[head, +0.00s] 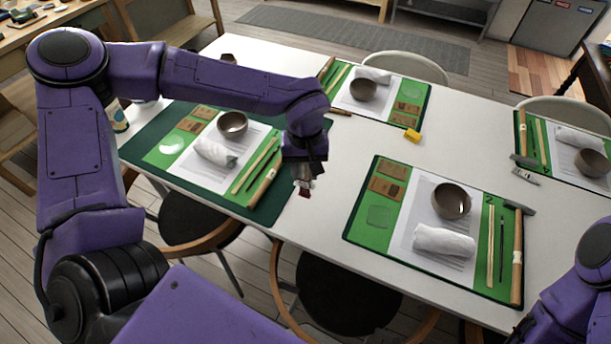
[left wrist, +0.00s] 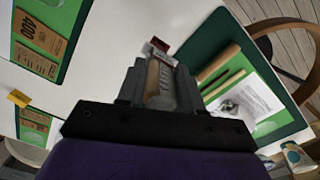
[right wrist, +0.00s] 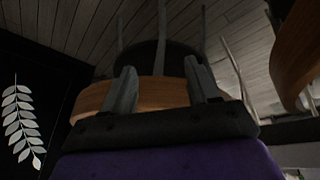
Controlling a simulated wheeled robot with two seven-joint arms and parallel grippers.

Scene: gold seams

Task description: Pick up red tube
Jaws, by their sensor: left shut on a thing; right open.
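In the left wrist view the tube (left wrist: 158,82) lies between the fingers, with a red and white end (left wrist: 156,47) sticking out past the fingertips. In the head view only a small dark red and white bit shows below the fingers; the rest is hidden by them. My right gripper (right wrist: 162,88) is open and empty, with stools and floor beyond it. Its fingers are out of the head view.
The white table (head: 310,235) holds several green mats with bowls, cloths, sticks and brown packets. The nearest right mat (head: 378,215) and left mat (head: 172,143) flank the gripper. A yellow block (head: 413,135) and a whitish tube (head: 525,176) lie farther back. Stools stand in front.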

